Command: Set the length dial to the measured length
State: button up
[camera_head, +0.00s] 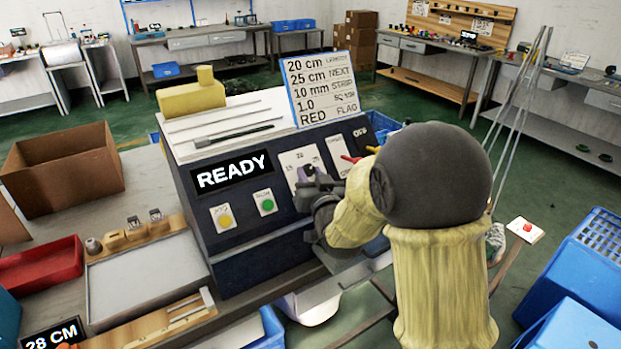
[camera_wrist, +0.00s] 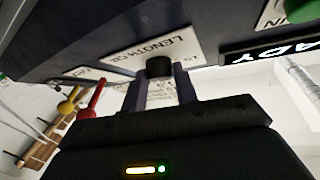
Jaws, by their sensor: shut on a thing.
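The length dial is a black knob (camera_wrist: 159,66) on a white plate (camera_wrist: 125,55) lettered LENGTH on the dark machine's sloping front. In the head view its plate (camera_head: 297,158) shows part of its scale, but my gripper covers the knob and the setting cannot be read. My gripper (camera_head: 308,180) is shut on the knob, with one finger on each side in the wrist view (camera_wrist: 160,82). A display (camera_head: 55,334) at the lower left reads 28 CM. The machine's screen (camera_head: 232,173) reads READY.
A card (camera_head: 322,88) on the machine lists 20 cm, 25 cm NEXT, 10 mm, 1.0 and RED. Yellow (camera_head: 223,217) and green (camera_head: 265,202) buttons are left of the dial. Red and yellow levers (camera_wrist: 92,98) stand close beside my gripper. A cardboard box (camera_head: 65,175) and red tray (camera_head: 40,268) are left.

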jog(key=n+y+b, duration=0.2)
jog(key=n+b, duration=0.1)
jog(key=shift+w+d+f+n+g+y, duration=0.1)
jog(key=shift+d+f+n+g+y, duration=0.2)
jog(key=shift+g+y, duration=0.1)
jog(key=n+y, duration=0.1)
jog(key=n, duration=0.1)
jog(key=n+g+y+b, duration=0.1)
jog(key=shift+w+d+r+n+g+y, duration=0.1)
jog(key=shift+d+r+n+g+y, duration=0.1)
jog(key=shift+n+g+y, duration=0.15)
jog(key=n+g+y, duration=0.1)
jog(key=n, duration=0.1)
jog(key=n+g+y, duration=0.1)
jog(key=n, duration=0.2)
jog(key=shift+w+d+r+g+y, duration=0.15)
jog(key=shift+w+r+g+y, duration=0.1)
jog(key=shift+g, duration=0.1)
jog(key=shift+d+n+g+y+p, duration=0.1)
jog(key=shift+n+g+y+p, duration=0.65)
jog(key=shift+n+g, duration=0.9)
jog(key=shift+f+n, duration=0.1)
jog(key=shift+n, duration=0.2)
jog(key=shift+t, duration=0.25)
jog(key=o, duration=1)
